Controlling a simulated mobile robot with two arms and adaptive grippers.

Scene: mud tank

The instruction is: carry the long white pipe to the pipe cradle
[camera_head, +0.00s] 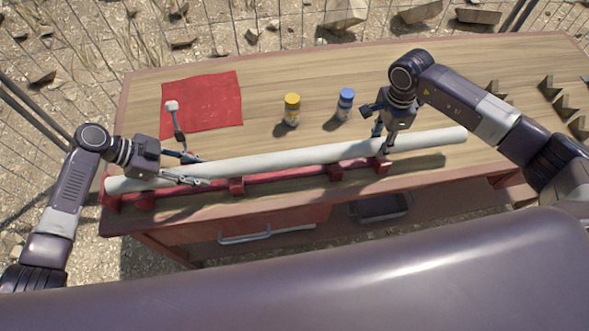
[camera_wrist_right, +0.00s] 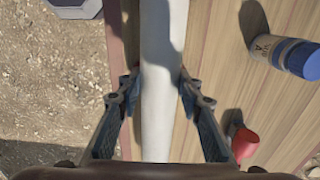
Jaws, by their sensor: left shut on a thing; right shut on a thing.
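The long white pipe (camera_head: 290,158) runs left to right above the front part of the table, its right end slightly farther back. The red pipe cradle (camera_head: 285,180), a low rail with several blocks, lies along the front edge, just below the pipe in the head view. I cannot tell whether they touch. My left gripper (camera_head: 197,170) is shut on the pipe near its left end. My right gripper (camera_head: 382,142) is shut on it right of the middle. The right wrist view shows the pipe (camera_wrist_right: 162,110) between my right gripper's fingers (camera_wrist_right: 160,80).
A yellow-capped bottle (camera_head: 292,110) and a blue-capped bottle (camera_head: 345,104) stand behind the pipe. A red cloth (camera_head: 202,103) and a white-headed mallet (camera_head: 174,114) lie at the back left. Several dark angled blocks (camera_head: 566,105) sit at the far right. The back middle is clear.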

